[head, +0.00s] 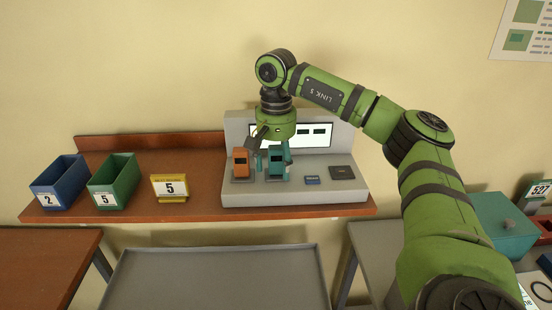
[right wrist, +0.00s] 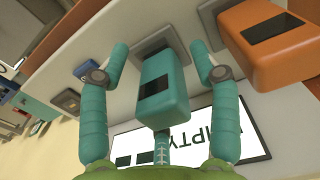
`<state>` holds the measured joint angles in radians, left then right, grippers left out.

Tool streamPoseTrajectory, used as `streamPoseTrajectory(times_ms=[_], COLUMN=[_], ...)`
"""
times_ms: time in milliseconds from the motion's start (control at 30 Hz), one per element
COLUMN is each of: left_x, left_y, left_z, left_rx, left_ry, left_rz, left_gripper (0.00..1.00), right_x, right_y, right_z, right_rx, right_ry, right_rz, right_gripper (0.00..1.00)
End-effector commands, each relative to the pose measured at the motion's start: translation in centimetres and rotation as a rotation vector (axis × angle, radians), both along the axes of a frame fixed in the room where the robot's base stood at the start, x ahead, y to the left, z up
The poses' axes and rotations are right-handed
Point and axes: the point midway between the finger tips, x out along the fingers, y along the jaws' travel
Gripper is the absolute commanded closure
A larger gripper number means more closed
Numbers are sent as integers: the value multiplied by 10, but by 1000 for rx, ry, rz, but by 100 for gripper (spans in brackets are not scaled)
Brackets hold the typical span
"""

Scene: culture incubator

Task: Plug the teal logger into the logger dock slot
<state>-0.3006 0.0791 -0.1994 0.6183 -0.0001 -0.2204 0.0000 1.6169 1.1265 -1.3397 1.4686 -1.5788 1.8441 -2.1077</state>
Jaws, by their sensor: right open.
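The teal logger (head: 277,165) stands upright on the sloped front of the light grey dock unit (head: 300,198), to the right of an orange logger (head: 241,164). My right gripper (head: 270,150) reaches down over the teal logger from above. In the right wrist view the teal logger (right wrist: 163,95) is between the two teal fingers, which are open with a gap on each side. The far end of the logger meets a grey square socket (right wrist: 158,41); how deep it sits cannot be told. The orange logger (right wrist: 275,45) is close beside one finger. My left gripper is out of view.
A lit screen (right wrist: 240,140) with partly hidden lettering is behind the loggers. A dark square pad (head: 341,172) and a small blue label (head: 312,181) are to the right. A blue bin (head: 60,182), a green bin (head: 114,182) and a yellow sign (head: 169,188) stand left on the shelf.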

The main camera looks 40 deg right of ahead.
Motion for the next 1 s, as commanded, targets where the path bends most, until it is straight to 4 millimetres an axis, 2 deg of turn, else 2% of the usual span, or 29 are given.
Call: streamPoseTrajectory(times_ms=[33,67,100,200,667,833,967,1000], left_x=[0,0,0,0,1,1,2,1], left_y=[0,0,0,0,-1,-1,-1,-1], left_z=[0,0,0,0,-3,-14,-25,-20], left_rx=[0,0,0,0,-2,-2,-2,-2], left_ry=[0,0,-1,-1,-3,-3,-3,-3], left_rz=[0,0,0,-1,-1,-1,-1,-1], left_gripper=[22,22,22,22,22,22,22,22], right_x=[0,0,0,0,1,1,1,-5], right_y=[0,0,0,0,0,1,1,-1], right_z=[0,0,0,0,4,18,38,47], right_rx=[0,0,0,0,0,1,2,-1], right_ry=[0,0,0,0,-1,-5,-5,-6], right_rz=[0,0,0,0,1,1,1,0], right_gripper=[37,45,61,97,97,97,97,97])
